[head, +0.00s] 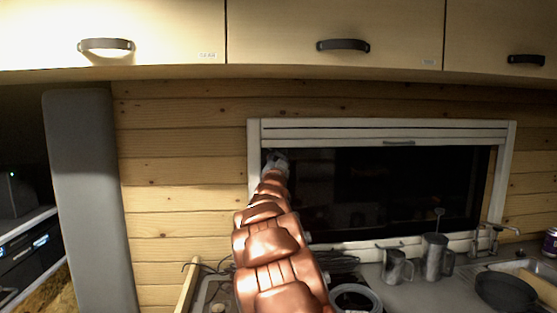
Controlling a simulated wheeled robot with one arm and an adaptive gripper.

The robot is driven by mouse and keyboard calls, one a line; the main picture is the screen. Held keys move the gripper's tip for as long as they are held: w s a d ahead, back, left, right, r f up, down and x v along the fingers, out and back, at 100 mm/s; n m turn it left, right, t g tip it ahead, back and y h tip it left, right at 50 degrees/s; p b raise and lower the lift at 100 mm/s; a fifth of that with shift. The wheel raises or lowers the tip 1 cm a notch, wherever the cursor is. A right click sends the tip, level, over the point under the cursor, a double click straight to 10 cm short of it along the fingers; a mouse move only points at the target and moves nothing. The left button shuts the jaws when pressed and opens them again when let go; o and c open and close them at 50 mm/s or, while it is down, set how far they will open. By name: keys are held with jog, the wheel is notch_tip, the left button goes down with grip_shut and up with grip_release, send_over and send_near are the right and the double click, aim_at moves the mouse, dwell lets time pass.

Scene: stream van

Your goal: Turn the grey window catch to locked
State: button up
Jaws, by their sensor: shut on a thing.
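The window (390,190) has a pale frame and dark glass and sits in the plank wall. My copper-coloured arm reaches up to its upper left corner. My gripper (277,157) is small and grey at the arm's end, against the glass just inside the left frame post. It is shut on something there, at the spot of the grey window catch. The catch is covered by the gripper and cannot be told apart from it, so its angle does not show.
Cupboards with dark handles (343,46) hang above the window. Below it, the counter holds metal mugs (435,257), a white-rimmed pot (355,298), a dark pan (505,290) and a tap (490,237). A grey upright panel (90,200) stands at left.

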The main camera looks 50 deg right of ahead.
jog(key=n+t+b, duration=0.1)
jog(key=n+b, duration=0.3)
jog(key=shift+s+d+f+t+y+b, duration=0.1)
jog(key=shift+f+t+y+b, duration=0.25)
jog(key=shift+t+y, duration=0.05)
jog(key=shift+s+r+n+t+y+b, duration=0.1)
jog(key=shift+n+t+y+b, duration=0.25)
jog(key=shift+n, duration=0.5)
jog(key=shift+w+r+n+t+y+b, duration=0.15)
jog(key=shift+n+t+y+b, duration=0.2)
jog(key=shift+n, duration=0.45)
jog(key=shift+s+r+n+t+y+b, duration=0.1)
jog(key=shift+s+n+t+y+b, duration=0.1)
jog(key=shift+n+t+b, duration=0.45)
jog(key=shift+n+g, duration=0.25)
jog(key=shift+n, duration=0.05)
jog(key=o, duration=1.2)
jog(key=shift+d, duration=0.1)
jog(key=shift+c, duration=0.2)
jog(key=v, duration=1.2)
